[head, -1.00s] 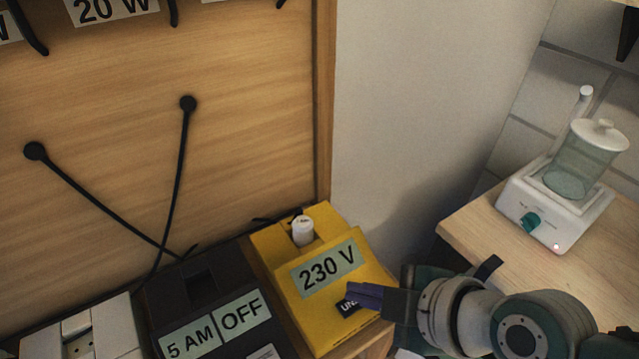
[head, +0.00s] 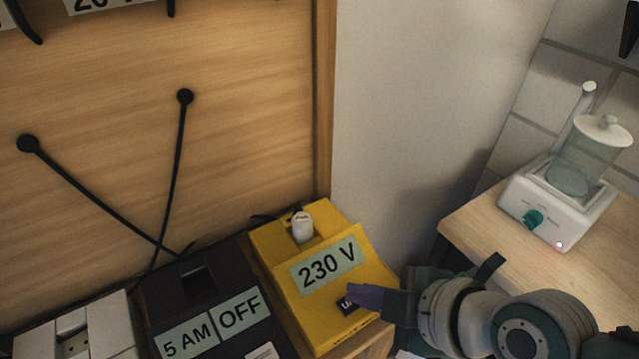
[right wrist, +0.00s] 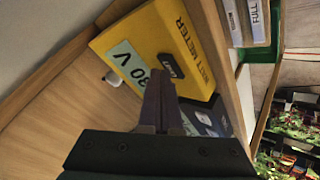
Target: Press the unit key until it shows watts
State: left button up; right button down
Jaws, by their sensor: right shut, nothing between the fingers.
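The yellow meter (head: 345,317) sits on the wooden shelf at the lower middle of the head view, its display (head: 328,266) reading "230 V". A white plug (head: 302,227) stands in its top. The dark unit key (head: 347,306) is on its sloping front, partly hidden by my right gripper (head: 352,297). The right gripper is shut and empty, its fingertips at the key; I cannot tell whether they touch it. The right wrist view shows the meter (right wrist: 203,77), the key (right wrist: 171,65) and the shut fingertips (right wrist: 160,78) close by. My left gripper is not in view.
A black timer (head: 205,312) reading "5 AM" and "OFF" stands left of the meter, with a white socket strip (head: 98,335) beyond it. Black cords (head: 174,170) hang on the wooden back panel. A white appliance with a glass jar (head: 563,205) stands on the right-hand table.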

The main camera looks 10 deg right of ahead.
jog(key=shift+f, duration=0.25)
jog(key=shift+r, duration=0.1)
dwell(0.3)
jog(key=shift+r+p, duration=0.55)
jog(key=shift+r, duration=0.15)
notch_tip(320, 180, up, 5)
jog(key=p, duration=0.5)
dwell(0.4)
